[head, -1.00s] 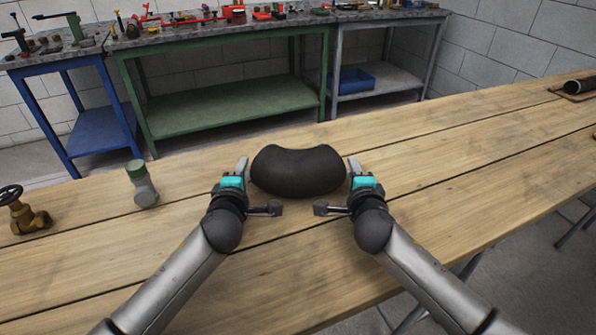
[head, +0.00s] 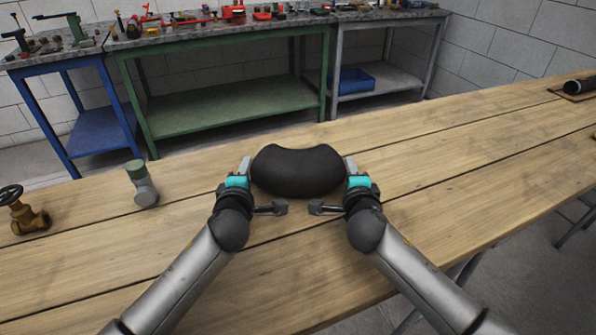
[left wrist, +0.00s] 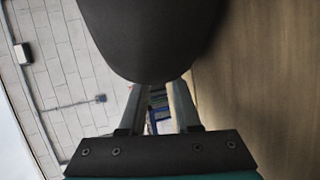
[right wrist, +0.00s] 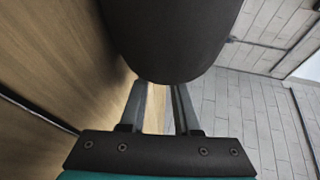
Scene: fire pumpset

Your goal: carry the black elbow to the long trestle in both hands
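The black elbow (head: 297,171) is a thick, dark, curved piece on or just above the long plank-topped table (head: 450,150); I cannot tell if it touches the wood. My left gripper (head: 246,165) is at its left end and my right gripper (head: 351,165) at its right end, both very close to it or touching. In the left wrist view the elbow's rounded end (left wrist: 150,40) covers the fingertips, with a gap between the fingers. The right wrist view shows the other end (right wrist: 170,40) likewise, with the fingers apart.
A grey fitting with a green top (head: 142,185) and a brass valve (head: 24,212) stand on the table to the left. A black cylinder (head: 580,86) lies at the far right. Green (head: 230,105) and blue (head: 100,135) workbenches stand behind. The planks right of the elbow are clear.

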